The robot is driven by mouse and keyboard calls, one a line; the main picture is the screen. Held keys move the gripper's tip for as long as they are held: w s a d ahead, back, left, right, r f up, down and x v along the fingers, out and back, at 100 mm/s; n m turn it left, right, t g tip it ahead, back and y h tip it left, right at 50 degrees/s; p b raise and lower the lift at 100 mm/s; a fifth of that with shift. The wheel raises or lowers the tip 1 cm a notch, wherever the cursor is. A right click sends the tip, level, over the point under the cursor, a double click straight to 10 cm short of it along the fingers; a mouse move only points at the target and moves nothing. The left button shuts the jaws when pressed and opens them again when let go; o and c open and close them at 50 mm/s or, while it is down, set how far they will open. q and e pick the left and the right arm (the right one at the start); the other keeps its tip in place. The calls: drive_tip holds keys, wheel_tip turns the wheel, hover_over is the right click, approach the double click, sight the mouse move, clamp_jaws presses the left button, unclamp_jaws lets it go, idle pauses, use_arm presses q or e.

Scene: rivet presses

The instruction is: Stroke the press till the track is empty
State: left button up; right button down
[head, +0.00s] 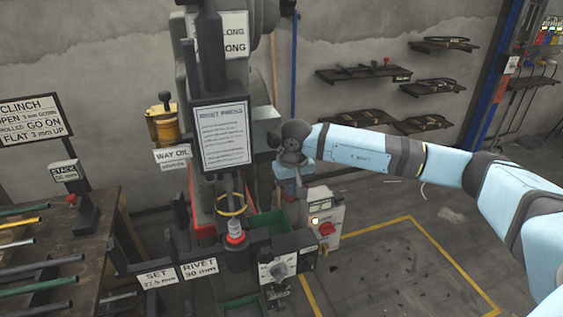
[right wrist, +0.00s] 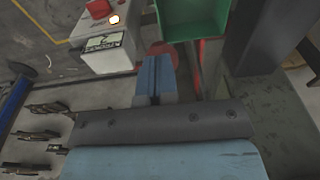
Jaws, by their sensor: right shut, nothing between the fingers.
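The rivet press (head: 222,135) stands in the middle of the head view, with a printed sheet on its front. Its vertical ram (head: 228,185) comes down to a yellow ring (head: 231,203) and a red-topped piece (head: 236,239) below. A dark bar (head: 170,262) with SET and RIVET plates runs at the front; I cannot tell whether rivets lie in a track there. My right gripper (head: 290,172) is beside the press's right side. In the right wrist view its fingers (right wrist: 157,72) are shut and empty, close to a red round part (right wrist: 161,48); contact is unclear. My left gripper is out of view.
A green bin (head: 268,222) sits by the press. A control box (head: 325,215) with a red knob stands right of it. A table with several rods (head: 40,262) is at left. Wall shelves (head: 365,72) hang behind. Yellow-marked floor (head: 385,265) is open at right.

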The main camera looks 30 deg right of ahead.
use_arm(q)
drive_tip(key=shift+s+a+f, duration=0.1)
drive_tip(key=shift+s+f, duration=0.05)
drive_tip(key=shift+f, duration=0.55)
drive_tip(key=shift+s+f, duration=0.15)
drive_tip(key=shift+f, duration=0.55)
use_arm(e)
drive_tip(key=shift+s+f, duration=0.1)
drive_tip(key=shift+f, duration=0.15)
use_arm(q)
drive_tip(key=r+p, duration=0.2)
drive_tip(key=p, duration=0.1)
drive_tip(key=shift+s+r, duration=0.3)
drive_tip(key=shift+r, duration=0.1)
use_arm(e)
drive_tip(key=s+r, duration=0.2)
drive_tip(key=r, duration=0.1)
drive_tip(key=s+r, duration=0.1)
drive_tip(key=r, duration=0.1)
drive_tip(key=shift+a+r, duration=0.1)
drive_tip(key=shift+a, duration=0.25)
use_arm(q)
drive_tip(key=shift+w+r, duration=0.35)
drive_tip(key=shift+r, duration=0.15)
use_arm(e)
drive_tip(key=shift+w+r, duration=0.1)
drive_tip(key=shift+r, duration=0.05)
